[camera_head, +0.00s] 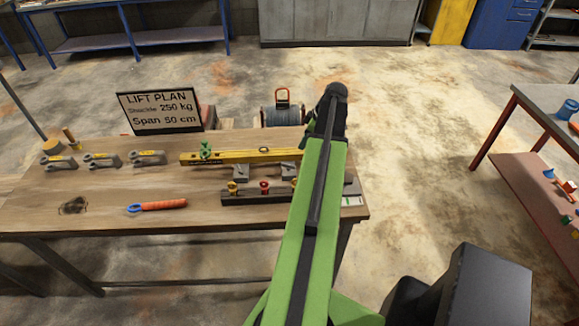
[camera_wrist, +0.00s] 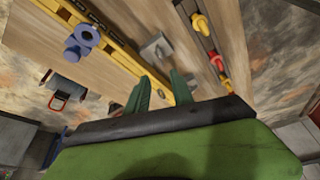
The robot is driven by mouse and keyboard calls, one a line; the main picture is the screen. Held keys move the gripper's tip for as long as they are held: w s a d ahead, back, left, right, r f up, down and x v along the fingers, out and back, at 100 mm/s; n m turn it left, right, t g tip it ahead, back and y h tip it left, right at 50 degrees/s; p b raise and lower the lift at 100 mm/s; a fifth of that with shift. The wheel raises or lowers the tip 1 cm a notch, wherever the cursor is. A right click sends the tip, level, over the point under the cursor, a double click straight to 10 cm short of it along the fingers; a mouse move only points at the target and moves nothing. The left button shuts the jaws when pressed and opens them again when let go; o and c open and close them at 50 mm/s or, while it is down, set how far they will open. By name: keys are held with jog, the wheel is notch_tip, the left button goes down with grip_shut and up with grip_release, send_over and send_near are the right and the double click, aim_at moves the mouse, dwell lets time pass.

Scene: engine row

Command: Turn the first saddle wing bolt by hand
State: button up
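A yellow beam (camera_head: 230,157) lies along the bench, and it also shows in the wrist view (camera_wrist: 115,48). A green fitting (camera_head: 206,149) sits on its left part. A small grey eye fitting (camera_head: 264,150) sits near its middle; a blue-grey fitting (camera_wrist: 84,37) is beside the beam in the wrist view. I cannot tell which part is the first saddle wing bolt. My gripper (camera_wrist: 162,80) is open, its two green fingers apart over the beam's right part. No object shows clearly between them; contact cannot be judged. My arm hides the beam's right end in the head view.
A dark rack with yellow and red knobs (camera_head: 263,187) lies nearer than the beam. Grey shackles (camera_head: 102,160) and an orange-handled tool (camera_head: 160,205) lie left. A lift plan sign (camera_head: 158,111) and a winch (camera_head: 283,112) stand behind. The bench front (camera_head: 110,218) is mostly clear.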

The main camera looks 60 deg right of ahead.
aim_at(289, 165)
jog(key=b+x, duration=1.2)
jog(key=x, duration=0.3)
jog(key=shift+s+f+b, duration=0.1)
jog(key=shift+f+b, duration=0.05)
jog(key=shift+b, duration=0.25)
jog(key=shift+a, duration=0.1)
